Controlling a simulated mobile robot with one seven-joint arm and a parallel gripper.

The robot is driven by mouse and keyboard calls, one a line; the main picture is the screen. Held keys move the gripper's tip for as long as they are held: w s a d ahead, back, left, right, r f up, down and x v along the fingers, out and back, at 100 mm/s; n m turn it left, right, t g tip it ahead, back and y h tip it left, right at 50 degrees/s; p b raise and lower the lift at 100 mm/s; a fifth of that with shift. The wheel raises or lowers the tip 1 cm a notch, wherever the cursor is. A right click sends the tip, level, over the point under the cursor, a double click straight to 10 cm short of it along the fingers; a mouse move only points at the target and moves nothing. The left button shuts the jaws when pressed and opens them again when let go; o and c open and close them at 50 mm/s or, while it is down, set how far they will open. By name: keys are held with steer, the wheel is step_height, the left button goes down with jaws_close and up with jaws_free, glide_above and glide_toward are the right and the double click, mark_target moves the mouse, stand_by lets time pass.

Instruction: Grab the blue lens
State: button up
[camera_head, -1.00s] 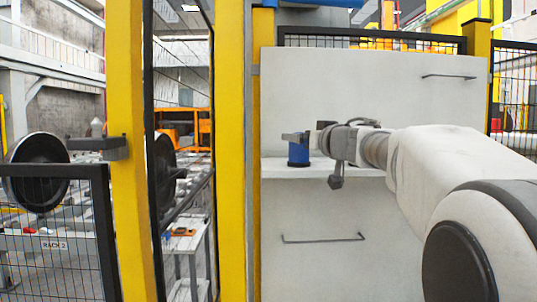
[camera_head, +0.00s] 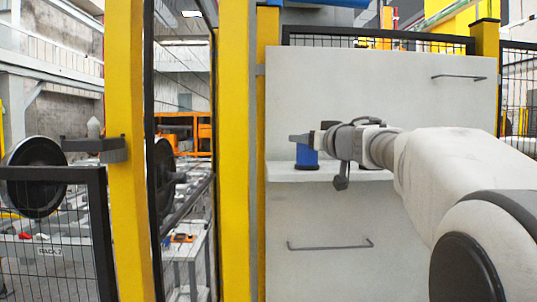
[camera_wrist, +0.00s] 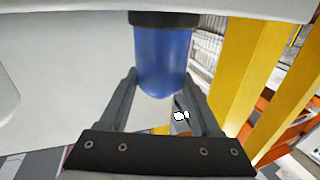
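The blue lens (camera_head: 307,156) is a blue cylinder standing upright on the white shelf. In the wrist view the blue lens (camera_wrist: 164,62) hangs from the top of the picture, its dark base against the shelf. My gripper (camera_head: 303,138) is level with the upper part of the lens. In the wrist view my gripper (camera_wrist: 161,76) has its two grey fingers apart, one on either side of the lens's free end. The fingertips are close to its sides; whether they touch is hard to tell.
The white shelf (camera_head: 345,175) juts from a large white panel (camera_head: 375,85) with metal handles. Yellow posts (camera_head: 234,150) and black mesh fencing stand to the left. A wheelset's dark wheel (camera_head: 35,175) lies beyond the fence.

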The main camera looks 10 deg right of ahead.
jaws_close()
